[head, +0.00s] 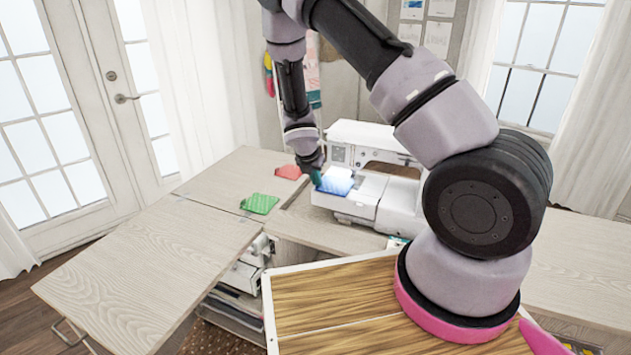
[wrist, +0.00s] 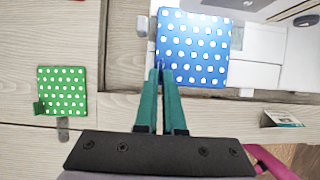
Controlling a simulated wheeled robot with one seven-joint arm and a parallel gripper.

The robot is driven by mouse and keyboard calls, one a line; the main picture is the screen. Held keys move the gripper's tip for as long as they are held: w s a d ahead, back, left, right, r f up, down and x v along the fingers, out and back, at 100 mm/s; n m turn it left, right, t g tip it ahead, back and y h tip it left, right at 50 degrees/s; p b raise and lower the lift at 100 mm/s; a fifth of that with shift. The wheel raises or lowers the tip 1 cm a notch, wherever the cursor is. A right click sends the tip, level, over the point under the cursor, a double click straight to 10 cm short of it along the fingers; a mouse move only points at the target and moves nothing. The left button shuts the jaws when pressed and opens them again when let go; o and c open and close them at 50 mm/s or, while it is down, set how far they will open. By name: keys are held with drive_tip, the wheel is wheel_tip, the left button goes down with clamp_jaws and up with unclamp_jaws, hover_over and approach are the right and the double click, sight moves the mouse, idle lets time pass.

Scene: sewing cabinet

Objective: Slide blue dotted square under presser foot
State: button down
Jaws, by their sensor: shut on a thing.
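The blue dotted square (wrist: 194,45) has white dots and lies flat at the left end of the white sewing machine (head: 362,160). In the head view the blue square (head: 336,181) shows on the machine's bed. My gripper (wrist: 160,74) has green fingers close together, shut on the near left corner of the blue square. In the head view my gripper (head: 316,178) is at the square's left side. The presser foot cannot be made out clearly in either view.
A green dotted square (wrist: 62,91) lies on the wooden cabinet top, left of my gripper; it also shows in the head view (head: 260,203). A red square (head: 288,172) lies farther back. The left cabinet leaf (head: 140,265) is clear. A small card (wrist: 283,118) lies at the right.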

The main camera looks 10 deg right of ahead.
drive_tip(key=shift+w+d, duration=0.4)
drive_tip(key=shift+w, duration=0.1)
drive_tip(key=shift+w+d, duration=0.15)
drive_tip(key=shift+w, duration=0.05)
drive_tip(key=shift+w+d, duration=0.3)
drive_tip(key=shift+w, duration=0.15)
idle(0.6)
drive_tip(key=c, duration=0.9)
unclamp_jaws()
drive_tip(key=shift+c, duration=0.2)
drive_tip(key=v, duration=1)
drive_tip(key=shift+s+r, duration=0.15)
drive_tip(key=shift+r, duration=0.15)
